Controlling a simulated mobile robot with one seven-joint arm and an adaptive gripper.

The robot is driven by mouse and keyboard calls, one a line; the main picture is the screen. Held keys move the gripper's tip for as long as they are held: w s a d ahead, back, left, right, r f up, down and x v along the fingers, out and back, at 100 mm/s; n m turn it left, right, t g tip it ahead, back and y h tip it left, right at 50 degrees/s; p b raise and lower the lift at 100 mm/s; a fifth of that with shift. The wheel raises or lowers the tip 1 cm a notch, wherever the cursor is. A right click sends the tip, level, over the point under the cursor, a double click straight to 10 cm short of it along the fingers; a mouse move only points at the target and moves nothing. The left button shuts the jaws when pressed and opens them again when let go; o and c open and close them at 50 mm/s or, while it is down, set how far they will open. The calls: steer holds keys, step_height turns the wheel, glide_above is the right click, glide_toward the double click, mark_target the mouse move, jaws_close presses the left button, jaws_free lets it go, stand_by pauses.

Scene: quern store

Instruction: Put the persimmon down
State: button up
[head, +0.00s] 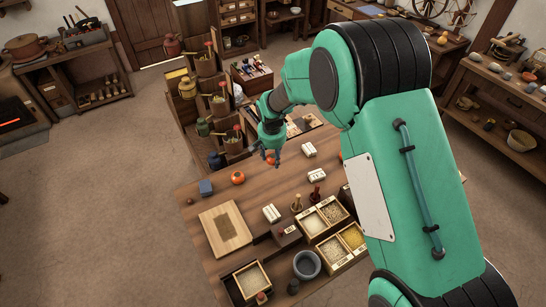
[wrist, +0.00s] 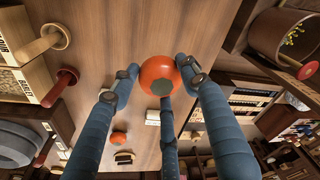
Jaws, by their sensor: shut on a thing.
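My gripper (head: 270,152) is shut on an orange persimmon (wrist: 158,70) with a dark grey-green calyx. In the wrist view the blue fingers (wrist: 158,80) surround it. In the head view only a small orange part of it (head: 271,160) shows below the fingers, over the far part of the wooden table (head: 192,222). I cannot tell whether it touches the tabletop. A second persimmon (head: 238,177) lies on the table, left of and nearer than my gripper. An orange fruit also shows in the wrist view (wrist: 118,138).
Bare wood lies around the second persimmon.

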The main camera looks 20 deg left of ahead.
steer(key=s+a, duration=0.3)
steer(key=s, duration=0.6)
steer(key=s+a+r+m, duration=0.1)
steer(key=s+a, duration=0.3)
steer(key=s, duration=0.6)
steer(key=s+a+r, duration=0.1)
steer(key=s+a, duration=0.3)
steer(key=s, duration=0.5)
steer(key=shift+s+a+m, duration=0.2)
steer(key=shift+m, duration=0.1)
steer(key=b, duration=0.1)
glide_above(225, 226)
steer(key=shift+s+f, duration=0.15)
steer(key=shift+f, duration=1.15)
steer(key=shift+s+f, duration=0.15)
steer(key=shift+f, duration=1.1)
steer(key=shift+f+b, duration=0.65)
steer(key=shift+f, duration=1.85)
steer(key=shift+f, duration=0.15)
